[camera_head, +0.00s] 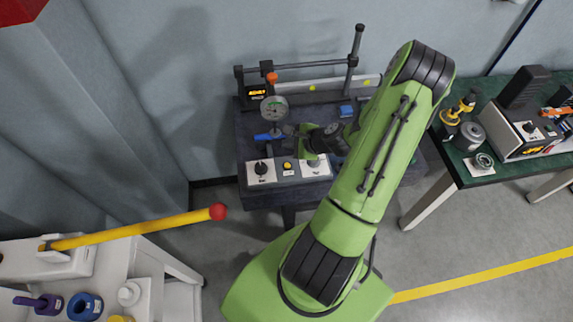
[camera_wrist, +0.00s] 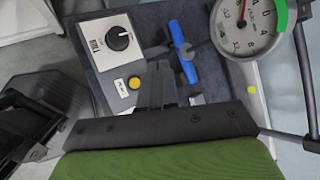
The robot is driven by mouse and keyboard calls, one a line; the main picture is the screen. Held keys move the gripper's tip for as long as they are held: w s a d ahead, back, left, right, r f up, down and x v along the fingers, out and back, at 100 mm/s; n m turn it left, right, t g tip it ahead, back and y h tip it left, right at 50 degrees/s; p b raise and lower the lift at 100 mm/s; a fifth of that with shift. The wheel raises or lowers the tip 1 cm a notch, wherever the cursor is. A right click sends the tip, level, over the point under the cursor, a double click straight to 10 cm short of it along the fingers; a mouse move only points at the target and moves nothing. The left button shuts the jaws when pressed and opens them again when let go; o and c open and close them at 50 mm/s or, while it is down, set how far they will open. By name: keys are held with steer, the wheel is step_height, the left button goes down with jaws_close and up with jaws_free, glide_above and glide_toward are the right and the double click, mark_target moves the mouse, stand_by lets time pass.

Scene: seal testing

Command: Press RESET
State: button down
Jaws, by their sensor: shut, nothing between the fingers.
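A round yellow button (camera_head: 287,166) sits on the front of the dark test bench, between two white knob panels. In the wrist view the yellow button (camera_wrist: 134,83) has a small white label beside it, whose text I cannot read clearly. My gripper (camera_wrist: 161,72) is shut and empty, with its fingertips just right of the button in that view. My gripper (camera_head: 291,130) also shows in the head view, over the bench behind the button and near the blue handle. I see no contact with the button.
A black knob on a white panel (camera_wrist: 112,42) is left of the fingers. A blue valve handle (camera_wrist: 183,52) and a pressure gauge (camera_wrist: 247,24) stand close on the right. A yellow bar with a red tip (camera_head: 140,230) juts out at left. A green-topped table (camera_head: 478,177) stands at right.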

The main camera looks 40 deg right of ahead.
mark_target(290, 167)
step_height(290, 167, down, 9)
steer(key=b, duration=0.7)
steer(key=shift+r, duration=0.1)
stand_by(1.5)
steer(key=shift+f+b, duration=0.3)
steer(key=shift+f, duration=0.1)
steer(key=shift+f+b, duration=0.35)
steer(key=shift+f, duration=0.05)
stand_by(0.3)
steer(key=shift+r, duration=0.1)
steer(key=shift+r+p, duration=0.7)
steer(key=shift+r, duration=0.05)
step_height(290, 167, up, 5)
steer(key=p, duration=0.4)
steer(key=shift+r, duration=0.15)
